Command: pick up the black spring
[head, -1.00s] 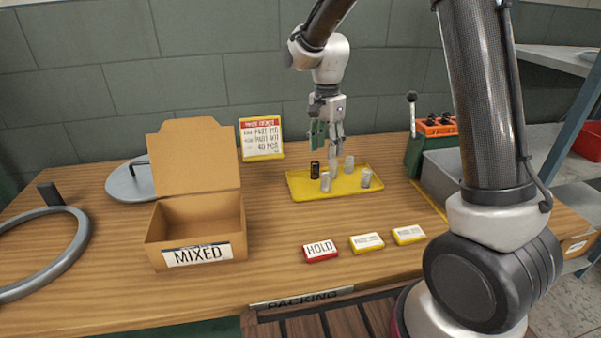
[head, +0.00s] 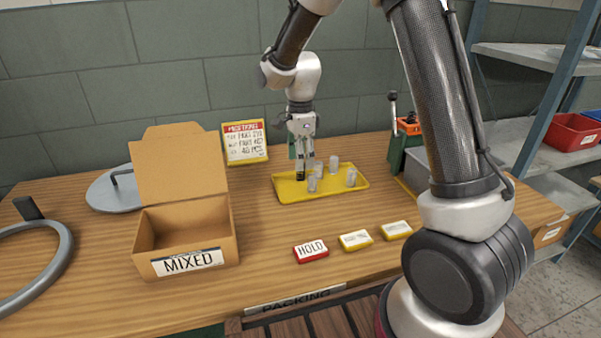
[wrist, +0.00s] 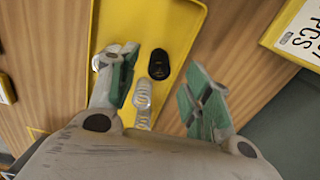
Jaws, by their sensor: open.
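The black spring (wrist: 159,64) stands on the yellow tray (wrist: 178,14) in the wrist view, between and just beyond my open fingers. My gripper (wrist: 160,95) is open, with green pads on its fingers. In the head view my gripper (head: 302,168) points down over the left part of the yellow tray (head: 340,194), and the black spring (head: 300,175) shows only partly beneath it. A silver spring (wrist: 143,93) stands close beside the black one, also between the fingers. Whether any finger touches a spring cannot be told.
Several silver springs (head: 351,177) stand on the tray. An open cardboard box (head: 186,225) marked MIXED is at left. A HOLD block (head: 311,249) and two yellow-edged blocks (head: 355,240) lie in front. A sign (head: 245,142) stands behind the tray. A green machine (head: 404,140) is at right.

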